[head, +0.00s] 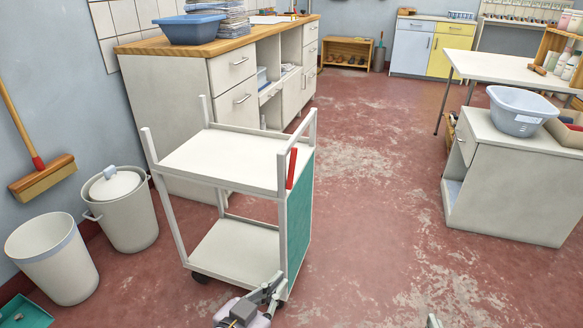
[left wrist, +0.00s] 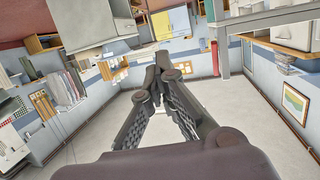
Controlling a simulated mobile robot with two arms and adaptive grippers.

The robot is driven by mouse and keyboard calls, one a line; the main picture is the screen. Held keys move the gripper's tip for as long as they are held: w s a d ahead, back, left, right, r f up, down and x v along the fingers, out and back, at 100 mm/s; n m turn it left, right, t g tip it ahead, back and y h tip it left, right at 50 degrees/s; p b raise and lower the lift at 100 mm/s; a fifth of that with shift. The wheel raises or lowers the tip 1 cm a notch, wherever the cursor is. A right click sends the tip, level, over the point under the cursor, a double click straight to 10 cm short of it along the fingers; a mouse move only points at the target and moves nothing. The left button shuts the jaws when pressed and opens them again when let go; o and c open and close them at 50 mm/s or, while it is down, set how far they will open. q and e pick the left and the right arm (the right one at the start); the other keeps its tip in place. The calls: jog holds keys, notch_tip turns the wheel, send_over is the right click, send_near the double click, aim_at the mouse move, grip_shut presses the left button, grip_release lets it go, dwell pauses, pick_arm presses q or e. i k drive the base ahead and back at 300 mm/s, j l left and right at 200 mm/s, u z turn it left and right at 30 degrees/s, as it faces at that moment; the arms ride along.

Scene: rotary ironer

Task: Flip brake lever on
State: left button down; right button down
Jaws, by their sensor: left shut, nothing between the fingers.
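A red brake lever (head: 291,168) stands nearly upright on the front right post of a white two-shelf trolley (head: 232,160). My left gripper (head: 276,284) is shut and empty, low by the trolley's near bottom corner, well below the lever. In the left wrist view its fingers (left wrist: 162,74) meet at the tips with nothing between them. That view is upside down, and a red piece (left wrist: 214,58) beside a grey post there looks like the lever. A small pale tip (head: 433,321) at the bottom edge may be my right gripper; its fingers cannot be made out.
A white bin (head: 52,262) and a lidded pot (head: 128,215) stand left of the trolley. A long counter (head: 195,75) is behind it. A grey cabinet (head: 515,185) with a light blue basin (head: 522,110) stands at right. The floor right of the trolley is clear.

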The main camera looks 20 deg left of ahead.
aim_at(293, 154)
jog(key=i+j, duration=0.15)
jog(key=i, duration=0.25)
jog(key=u, duration=1.6)
jog(key=i+l, duration=0.05)
jog(key=l, duration=0.05)
